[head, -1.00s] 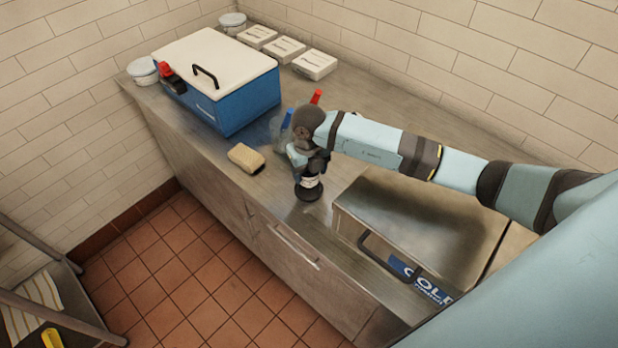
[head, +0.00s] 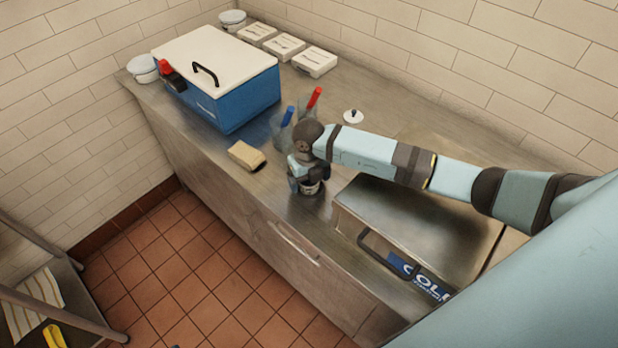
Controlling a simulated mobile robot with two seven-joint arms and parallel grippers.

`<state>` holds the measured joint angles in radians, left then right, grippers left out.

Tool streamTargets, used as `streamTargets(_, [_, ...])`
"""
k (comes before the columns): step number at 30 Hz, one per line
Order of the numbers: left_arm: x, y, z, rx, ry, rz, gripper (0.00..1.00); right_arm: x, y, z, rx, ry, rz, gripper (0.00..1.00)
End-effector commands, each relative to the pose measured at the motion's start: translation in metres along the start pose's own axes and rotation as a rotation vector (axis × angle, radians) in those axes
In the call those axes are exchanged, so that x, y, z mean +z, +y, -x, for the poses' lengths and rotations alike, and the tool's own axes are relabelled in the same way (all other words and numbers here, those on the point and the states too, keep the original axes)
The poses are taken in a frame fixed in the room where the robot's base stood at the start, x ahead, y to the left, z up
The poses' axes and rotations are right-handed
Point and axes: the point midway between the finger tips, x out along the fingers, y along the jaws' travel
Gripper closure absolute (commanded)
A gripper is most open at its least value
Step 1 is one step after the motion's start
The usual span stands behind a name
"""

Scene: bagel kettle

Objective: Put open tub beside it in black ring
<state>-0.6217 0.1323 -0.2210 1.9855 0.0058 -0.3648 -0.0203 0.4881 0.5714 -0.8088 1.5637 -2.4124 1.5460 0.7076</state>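A small pale tub (head: 310,188) is low at the counter's front part, under my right gripper (head: 308,178). A dark round edge, likely the black ring, shows just around the tub's base. Whether the tub rests fully inside it is too small to tell. My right gripper points down with dark finger parts on both sides of the tub. Whether the fingers press on it or stand open is not clear. The gripper and wrist hide the tub's top. My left gripper is not in view.
A steel box (head: 420,225) stands close right of the tub. A tan sponge-like block (head: 247,156) lies to the left. Bottles with blue (head: 287,115) and red (head: 314,98) tops stand behind. A white lid (head: 353,117) lies beyond my arm. A blue cooler (head: 235,100) stands at back left.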

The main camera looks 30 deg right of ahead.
Motion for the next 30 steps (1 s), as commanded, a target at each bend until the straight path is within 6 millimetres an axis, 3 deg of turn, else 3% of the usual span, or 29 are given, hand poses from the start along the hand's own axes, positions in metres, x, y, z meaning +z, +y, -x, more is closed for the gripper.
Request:
streamTargets(8, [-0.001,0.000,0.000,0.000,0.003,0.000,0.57,0.001,0.000,0.012,0.001,-0.003,0.001,0.14])
streamTargets(21, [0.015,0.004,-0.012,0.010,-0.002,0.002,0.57,0.001,0.000,0.100,0.000,-0.004,0.001,0.14])
streamTargets(30, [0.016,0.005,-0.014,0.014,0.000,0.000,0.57,0.000,0.000,0.123,0.000,-0.001,-0.001,0.14])
